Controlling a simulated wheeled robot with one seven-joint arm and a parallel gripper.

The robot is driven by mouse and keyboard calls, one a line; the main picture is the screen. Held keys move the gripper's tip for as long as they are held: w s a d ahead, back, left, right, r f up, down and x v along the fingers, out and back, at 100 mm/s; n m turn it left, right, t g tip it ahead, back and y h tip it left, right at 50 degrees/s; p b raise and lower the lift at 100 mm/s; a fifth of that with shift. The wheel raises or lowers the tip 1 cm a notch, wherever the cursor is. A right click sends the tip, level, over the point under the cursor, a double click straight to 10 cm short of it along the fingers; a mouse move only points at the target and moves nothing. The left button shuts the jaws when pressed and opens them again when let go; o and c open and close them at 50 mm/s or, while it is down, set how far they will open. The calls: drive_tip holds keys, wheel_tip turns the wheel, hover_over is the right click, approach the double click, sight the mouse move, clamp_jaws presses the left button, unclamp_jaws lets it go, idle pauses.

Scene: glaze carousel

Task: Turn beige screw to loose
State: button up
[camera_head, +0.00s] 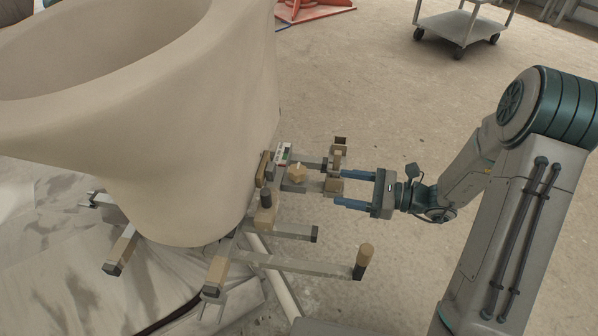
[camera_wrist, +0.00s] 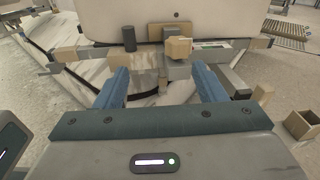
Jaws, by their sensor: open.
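A beige faceted knob, which looks like the beige screw (camera_head: 297,172), sits on the metal frame beside the big beige vessel (camera_head: 200,110). In the wrist view the screw (camera_wrist: 178,48) shows ahead of the fingers, right of the middle between them. My gripper (camera_head: 340,188) comes from the right with its two blue fingers pointing left at the frame. The fingers are apart with nothing seen between them in the wrist view (camera_wrist: 161,72). They do not touch the screw. The screw's turned position cannot be told.
Beige blocks (camera_head: 334,187) and grey bars of the frame lie close to the fingertips. A post with a beige top (camera_head: 366,250) stands on a lower bar. A small pale piece with a green mark (camera_head: 283,153) is behind the screw. A cart (camera_head: 463,27) stands far back; the floor between is clear.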

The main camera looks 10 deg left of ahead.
sight(306, 173)
drive_tip(key=shift+m+t+y, duration=0.3)
drive_tip(key=shift+m+t, duration=0.5)
drive_tip(key=shift+m, duration=0.1)
drive_tip(key=w+a+b, duration=0.1)
drive_tip(key=a, duration=0.3)
drive_tip(key=w+a+b, duration=0.1)
drive_tip(key=a, duration=0.4)
drive_tip(key=w+a+f+b, duration=0.1)
drive_tip(key=a+b, duration=0.1)
drive_tip(key=a, duration=0.2)
drive_tip(key=shift+w+a+f, duration=0.1)
drive_tip(key=shift+w+a, duration=0.1)
drive_tip(key=shift+w, duration=0.1)
drive_tip(key=c, duration=1)
